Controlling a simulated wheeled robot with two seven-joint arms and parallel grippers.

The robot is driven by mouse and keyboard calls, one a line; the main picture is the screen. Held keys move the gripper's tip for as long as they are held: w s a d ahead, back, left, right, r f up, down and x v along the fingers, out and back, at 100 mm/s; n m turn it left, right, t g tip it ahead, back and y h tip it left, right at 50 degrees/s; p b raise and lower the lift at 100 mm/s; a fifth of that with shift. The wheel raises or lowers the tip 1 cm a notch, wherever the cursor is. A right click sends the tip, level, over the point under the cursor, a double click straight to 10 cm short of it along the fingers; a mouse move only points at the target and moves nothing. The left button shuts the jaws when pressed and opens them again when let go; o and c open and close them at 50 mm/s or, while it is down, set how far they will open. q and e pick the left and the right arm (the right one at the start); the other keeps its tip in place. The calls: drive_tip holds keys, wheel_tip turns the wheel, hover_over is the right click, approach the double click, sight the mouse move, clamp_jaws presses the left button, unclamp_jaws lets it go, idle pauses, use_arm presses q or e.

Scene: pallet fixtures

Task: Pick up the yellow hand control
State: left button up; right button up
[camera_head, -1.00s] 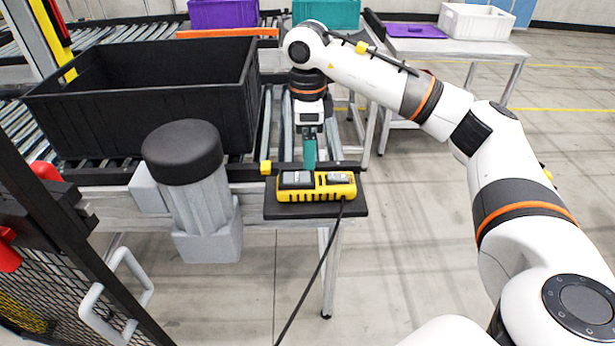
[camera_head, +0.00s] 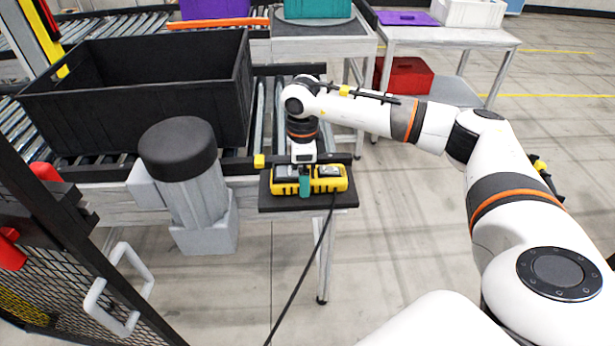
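The yellow hand control (camera_head: 327,184) lies on a small black shelf (camera_head: 310,203) at the front of the roller conveyor. It has dark panels on top, and a black cable runs from it down to the floor. My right gripper (camera_head: 304,187) points down at the left half of the control. One teal finger shows in front of the control's near side. The other finger is hidden, so I cannot tell whether the gripper is open or shut on it. My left gripper is not in view.
A large black crate (camera_head: 140,110) stands on the conveyor at the left. A grey post with a black cap (camera_head: 181,150) stands just left of the shelf. A mesh guard with a white handle (camera_head: 122,290) is at lower left. Floor right of the shelf is clear.

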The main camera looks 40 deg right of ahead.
drive_tip(key=c, duration=1.3)
